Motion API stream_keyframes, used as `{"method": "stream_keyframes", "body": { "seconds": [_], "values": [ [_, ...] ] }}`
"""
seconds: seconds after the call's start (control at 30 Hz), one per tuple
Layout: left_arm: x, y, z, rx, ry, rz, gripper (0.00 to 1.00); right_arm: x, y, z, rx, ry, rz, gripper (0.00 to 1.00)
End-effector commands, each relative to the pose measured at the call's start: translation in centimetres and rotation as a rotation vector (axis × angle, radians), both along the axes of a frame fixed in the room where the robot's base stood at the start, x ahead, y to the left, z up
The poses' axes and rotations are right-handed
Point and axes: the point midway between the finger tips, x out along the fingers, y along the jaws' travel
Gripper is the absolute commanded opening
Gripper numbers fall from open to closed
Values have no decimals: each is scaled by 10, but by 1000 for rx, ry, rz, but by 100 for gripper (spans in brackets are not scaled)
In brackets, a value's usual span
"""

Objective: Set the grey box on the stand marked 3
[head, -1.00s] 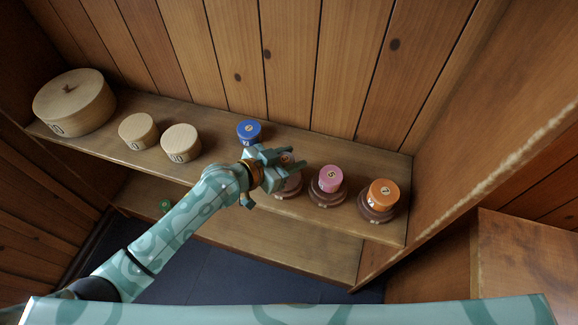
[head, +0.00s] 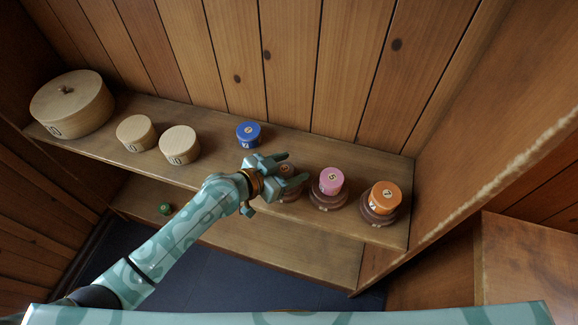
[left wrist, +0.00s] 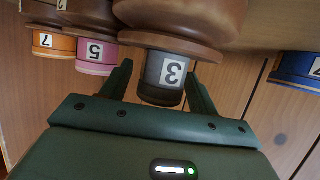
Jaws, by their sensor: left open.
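The grey box (left wrist: 163,78), labelled 3, sits on a brown turned stand (left wrist: 178,25) in the left wrist view, which shows it upside down. In the head view the box (head: 287,170) is partly covered by my gripper, and its stand (head: 290,195) shows below. My left gripper (head: 295,167) is open, with its fingers on either side of the grey box; whether they touch it I cannot tell. No number on this stand is readable. My right gripper is not in view.
To the right, a pink box (head: 331,180) labelled 5 and an orange box (head: 384,196) labelled 7 sit on brown stands. A blue box (head: 248,131) stands left on the shelf (head: 215,130), near pale round wooden boxes (head: 180,142). A green object (head: 165,209) lies below.

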Motion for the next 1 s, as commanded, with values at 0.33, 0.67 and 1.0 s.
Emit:
{"method": "stream_keyframes", "body": {
  "seconds": [0.33, 0.67, 1.0],
  "values": [
    [-43, 56, 30, 5, -1, -1, 60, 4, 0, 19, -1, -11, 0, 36],
    [-68, 86, 46, 0, 0, -1, 60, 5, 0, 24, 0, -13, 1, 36],
    [-68, 87, 46, 1, -1, 0, 60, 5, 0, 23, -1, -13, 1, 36]
  ]
}}
